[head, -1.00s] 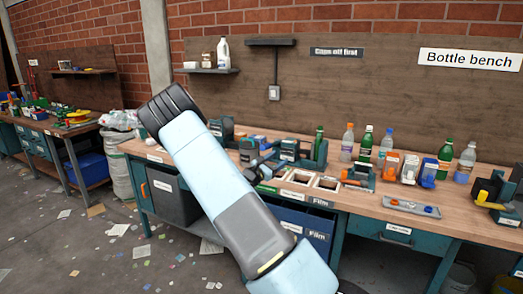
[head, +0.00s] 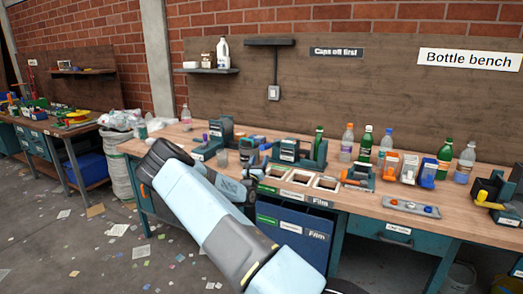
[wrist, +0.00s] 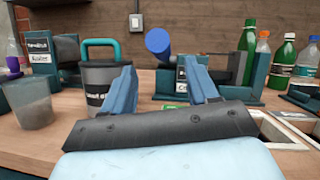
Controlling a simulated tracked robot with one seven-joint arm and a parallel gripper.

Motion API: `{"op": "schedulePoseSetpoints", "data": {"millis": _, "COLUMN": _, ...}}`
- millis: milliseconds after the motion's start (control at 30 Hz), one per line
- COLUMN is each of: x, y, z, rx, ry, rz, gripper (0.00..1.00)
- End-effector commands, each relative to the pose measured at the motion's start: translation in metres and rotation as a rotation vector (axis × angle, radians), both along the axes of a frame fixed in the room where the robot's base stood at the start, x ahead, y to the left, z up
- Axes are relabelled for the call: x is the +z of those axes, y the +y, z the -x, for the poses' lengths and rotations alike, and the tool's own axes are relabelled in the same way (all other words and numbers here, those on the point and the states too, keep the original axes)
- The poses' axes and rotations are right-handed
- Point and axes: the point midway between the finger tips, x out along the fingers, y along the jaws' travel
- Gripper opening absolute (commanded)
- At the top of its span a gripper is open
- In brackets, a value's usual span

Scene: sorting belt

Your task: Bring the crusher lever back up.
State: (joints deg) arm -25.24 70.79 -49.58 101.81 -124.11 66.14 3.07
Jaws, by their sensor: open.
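The crusher (head: 290,151) stands on the bench at the middle of the head view, dark and teal with a white label. In the wrist view, what looks like its lever shows as a blue round-ended grip (wrist: 158,42) on a dark shaft, beyond and above the gap between my fingers. The grip also shows small in the head view (head: 264,147). My gripper (wrist: 161,88) is open, with two blue fingers apart and nothing visible between them. It is low over the bench in front of the crusher, apart from the grip. The lever's pivot is hard to make out.
A grey cup with a teal handle (wrist: 100,76) stands close behind my left finger. A clear cup (wrist: 32,100) and another labelled device (wrist: 40,62) are left of it. Bench openings (head: 300,178) lie to the right. Several bottles (head: 365,142) stand farther right.

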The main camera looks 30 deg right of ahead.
Motion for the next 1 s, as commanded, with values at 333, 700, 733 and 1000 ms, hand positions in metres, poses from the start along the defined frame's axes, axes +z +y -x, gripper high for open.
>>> {"op": "schedulePoseSetpoints", "data": {"millis": 333, "x": 0.023, "y": -0.040, "z": -0.039, "rx": 0.000, "ry": -0.002, "rz": 0.000, "gripper": 0.59}}
{"op": "schedulePoseSetpoints", "data": {"millis": 700, "x": 0.033, "y": -0.057, "z": -0.057, "rx": -0.001, "ry": -0.001, "rz": -0.001, "gripper": 0.59}}
{"op": "schedulePoseSetpoints", "data": {"millis": 733, "x": 0.033, "y": -0.057, "z": -0.057, "rx": -0.001, "ry": -0.001, "rz": -0.001, "gripper": 0.59}}
{"op": "schedulePoseSetpoints", "data": {"millis": 1000, "x": 0.033, "y": -0.057, "z": -0.057, "rx": -0.001, "ry": -0.001, "rz": -0.001, "gripper": 0.54}}
